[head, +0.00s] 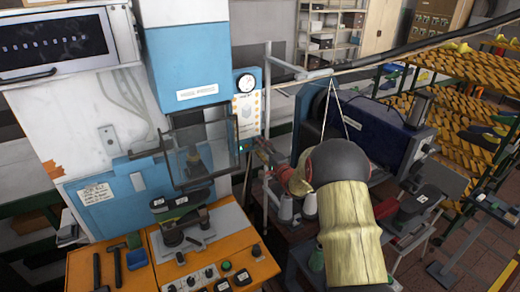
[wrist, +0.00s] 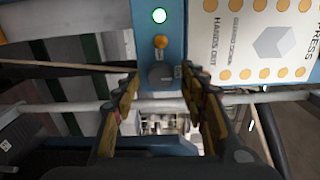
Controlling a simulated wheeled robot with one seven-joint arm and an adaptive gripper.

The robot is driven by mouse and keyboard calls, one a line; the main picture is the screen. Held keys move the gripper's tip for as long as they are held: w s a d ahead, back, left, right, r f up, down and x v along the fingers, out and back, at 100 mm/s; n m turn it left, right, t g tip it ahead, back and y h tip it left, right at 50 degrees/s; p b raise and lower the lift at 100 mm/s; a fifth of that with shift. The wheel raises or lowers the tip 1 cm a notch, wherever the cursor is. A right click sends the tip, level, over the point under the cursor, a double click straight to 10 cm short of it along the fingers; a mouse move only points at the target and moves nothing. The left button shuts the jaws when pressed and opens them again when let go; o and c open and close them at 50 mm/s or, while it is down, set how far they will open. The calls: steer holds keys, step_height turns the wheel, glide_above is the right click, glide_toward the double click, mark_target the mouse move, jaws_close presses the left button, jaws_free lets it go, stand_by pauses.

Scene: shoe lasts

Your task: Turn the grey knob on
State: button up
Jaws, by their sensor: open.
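The grey knob (wrist: 160,76) is a dark round dial low on a blue panel (wrist: 150,98), seen in the wrist view. My gripper (wrist: 159,82) is open, with one finger on each side of the knob in the picture. I cannot tell whether the fingers touch it or how far off it is. In the head view my gripper (head: 260,148) is beside the blue and white control post (head: 250,113), and the knob cannot be made out there.
A horizontal grey bar (wrist: 62,108) runs below the panel. The blue press (head: 188,50) stands left of the post. A dark blue machine (head: 370,135) stands to the right.

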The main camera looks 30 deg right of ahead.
steer(key=s, duration=1.2)
steer(key=shift+d, duration=0.2)
